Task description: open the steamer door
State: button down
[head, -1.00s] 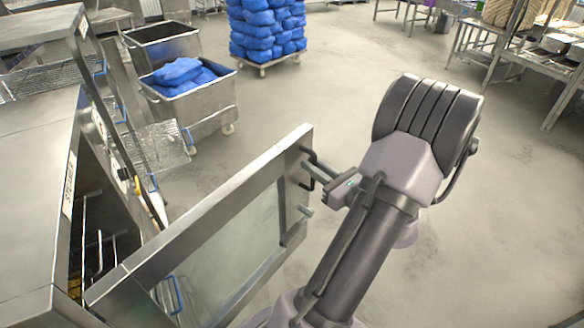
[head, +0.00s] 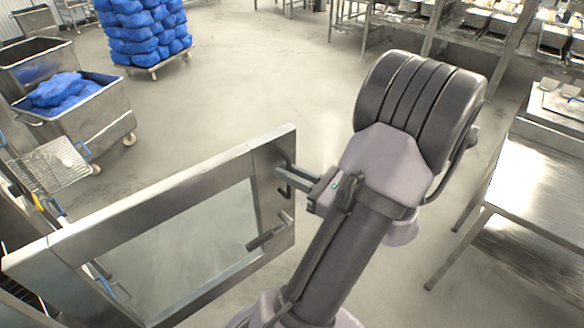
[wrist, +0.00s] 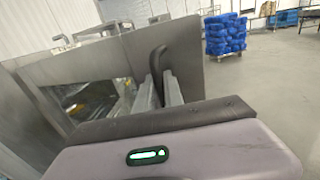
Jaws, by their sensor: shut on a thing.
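The steamer door (head: 155,205), a steel frame around a glass pane, stands swung open from the steamer at the left edge of the head view. The door also fills the left and middle of the wrist view (wrist: 190,62). My gripper (head: 288,182) is at the door's free edge, shut on the dark door handle (wrist: 158,60). Its two fingers lie side by side at the handle in the wrist view. The steamer's body is mostly out of the head view; only a strip with racks (head: 20,285) shows at lower left.
A steel cart with blue bags (head: 75,120) and a dolly stacked with blue bags (head: 145,30) stand at upper left. A steel table (head: 545,190) stands at right. Open grey floor (head: 260,80) lies beyond the door.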

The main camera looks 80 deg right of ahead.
jog(key=shift+s+a, duration=0.3)
jog(key=c, duration=1.5)
grip_release()
jog(key=shift+o, duration=0.2)
jog(key=v, duration=1.7)
jog(key=shift+s, duration=0.2)
